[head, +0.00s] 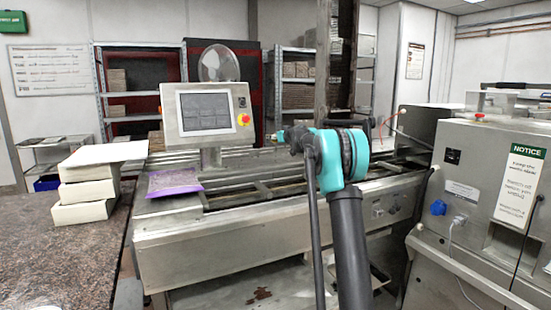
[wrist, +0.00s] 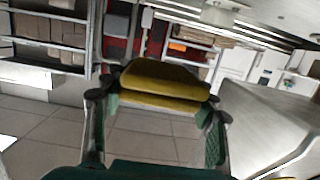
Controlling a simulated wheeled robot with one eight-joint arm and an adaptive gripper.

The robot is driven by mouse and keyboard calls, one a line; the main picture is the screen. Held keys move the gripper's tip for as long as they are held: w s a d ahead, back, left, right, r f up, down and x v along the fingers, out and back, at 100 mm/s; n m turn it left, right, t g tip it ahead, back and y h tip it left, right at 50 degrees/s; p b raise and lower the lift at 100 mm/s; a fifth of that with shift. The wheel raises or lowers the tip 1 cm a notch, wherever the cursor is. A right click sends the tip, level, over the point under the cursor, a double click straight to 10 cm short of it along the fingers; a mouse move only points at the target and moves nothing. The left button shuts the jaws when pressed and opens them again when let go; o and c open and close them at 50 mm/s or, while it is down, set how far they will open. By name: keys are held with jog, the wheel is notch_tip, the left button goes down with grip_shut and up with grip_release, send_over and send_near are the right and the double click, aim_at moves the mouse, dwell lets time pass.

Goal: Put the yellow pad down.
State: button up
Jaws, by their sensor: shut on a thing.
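The yellow pad (wrist: 165,78) shows in the wrist view as a folded or stacked soft block with two layers. My gripper (wrist: 158,98) is shut on it, with one green-and-grey finger at each side. The pad is held up in the air, with tiled floor seen below and beyond it. In the head view my arm stands in front of the steel line, and I cannot make out the pad or the gripper's jaws there.
A steel conveyor line (head: 215,230) carries a touch-screen panel (head: 206,112) and a purple packet (head: 173,182). White boxes (head: 85,192) are stacked on a speckled counter (head: 60,255) at left. A steel machine (head: 490,175) with a notice stands at right. Shelves (wrist: 45,35) stand behind.

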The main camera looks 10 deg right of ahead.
aim_at(276, 160)
notch_tip(276, 160, down, 10)
jog(key=shift+r, duration=0.1)
dwell(0.4)
jog(key=o, duration=1.1)
jog(key=shift+s+d, duration=0.1)
jog(key=shift+s, duration=0.05)
jog(key=v, duration=1.1)
jog(key=shift+s+d+r, duration=0.1)
jog(key=shift+s+d, duration=0.05)
jog(key=shift+s, duration=0.25)
